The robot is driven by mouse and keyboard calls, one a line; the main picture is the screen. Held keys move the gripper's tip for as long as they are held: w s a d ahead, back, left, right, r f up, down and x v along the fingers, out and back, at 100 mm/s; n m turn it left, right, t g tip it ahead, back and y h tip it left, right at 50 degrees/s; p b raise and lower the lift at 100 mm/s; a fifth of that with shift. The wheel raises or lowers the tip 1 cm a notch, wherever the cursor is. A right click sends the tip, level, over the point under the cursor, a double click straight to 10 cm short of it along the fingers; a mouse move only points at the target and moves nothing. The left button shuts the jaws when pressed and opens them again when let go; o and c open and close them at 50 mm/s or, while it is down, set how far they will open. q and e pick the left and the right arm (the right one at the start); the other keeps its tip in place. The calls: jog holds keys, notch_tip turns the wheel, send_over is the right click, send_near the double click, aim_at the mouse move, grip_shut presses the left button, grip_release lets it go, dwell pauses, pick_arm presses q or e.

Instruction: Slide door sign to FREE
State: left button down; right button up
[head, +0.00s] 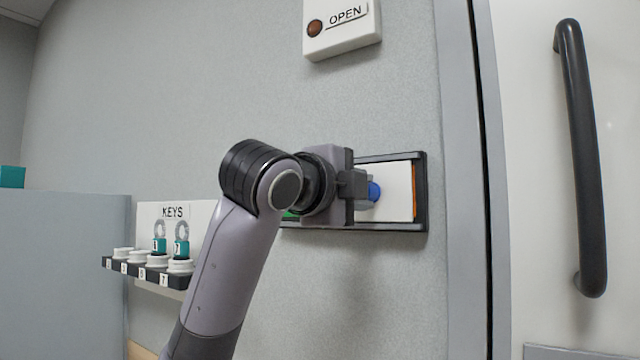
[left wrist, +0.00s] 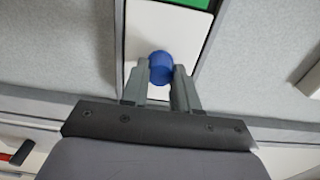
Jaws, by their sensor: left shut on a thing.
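The door sign is a dark wall-mounted frame (head: 423,205) with a white sliding panel (head: 396,192) in it. A blue knob (head: 374,191) stands out from the panel. My left gripper (head: 368,190) is shut on the blue knob; the left wrist view shows its two fingers on either side of the knob (left wrist: 162,67). A narrow orange strip (head: 414,190) shows at the right end of the frame. Some green (head: 290,215) shows at the left, also in the left wrist view (left wrist: 192,4). My arm hides most of the sign's left part and any lettering. My right gripper is out of view.
A box marked OPEN (head: 343,38) with a brown-red button is on the wall above. A KEYS board (head: 148,215) with teal-tagged keys and a rack of white knobs (head: 150,273) is lower left. A door with a black handle (head: 582,160) is at right.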

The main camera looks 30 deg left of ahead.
pick_arm(q)
jog(key=shift+d, duration=0.55)
jog(key=c, duration=0.8)
grip_release()
jog(key=shift+d, duration=0.15)
jog(key=shift+c, duration=0.2)
jog(key=s+b, duration=0.1)
jog(key=s, duration=0.6)
jog(key=shift+a, duration=0.35)
